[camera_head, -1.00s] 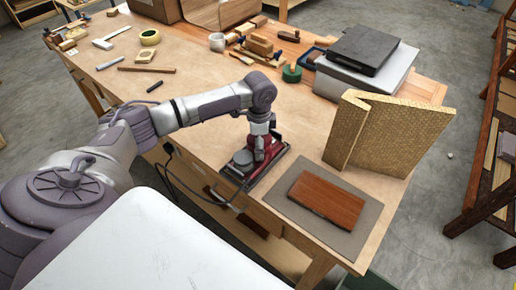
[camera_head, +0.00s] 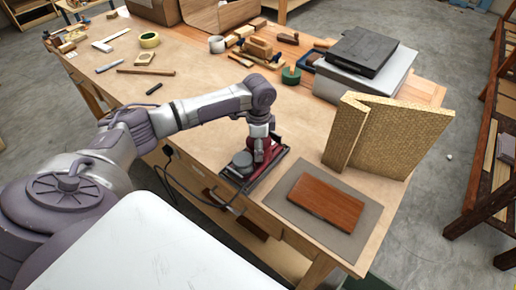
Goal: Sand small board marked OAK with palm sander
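A reddish-brown board (camera_head: 326,201) lies flat on a grey mat (camera_head: 362,235) near the bench's front right corner. No lettering on it can be read at this size. A dark red and grey sander (camera_head: 242,163) stands on the bench left of the mat, on a dark base, with a cord trailing off the front edge. My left gripper (camera_head: 264,150) points down at the sander's top, touching or very close to it. Its fingers are mostly hidden, so I cannot tell whether they grip. My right gripper is not in view.
Two upright yellowish textured blocks (camera_head: 398,138) stand behind the mat. A dark flat case (camera_head: 362,52) sits on a grey box behind them. Tape (camera_head: 149,40), a mug (camera_head: 217,44) and several wooden tools lie toward the back. The bench's middle is mostly clear.

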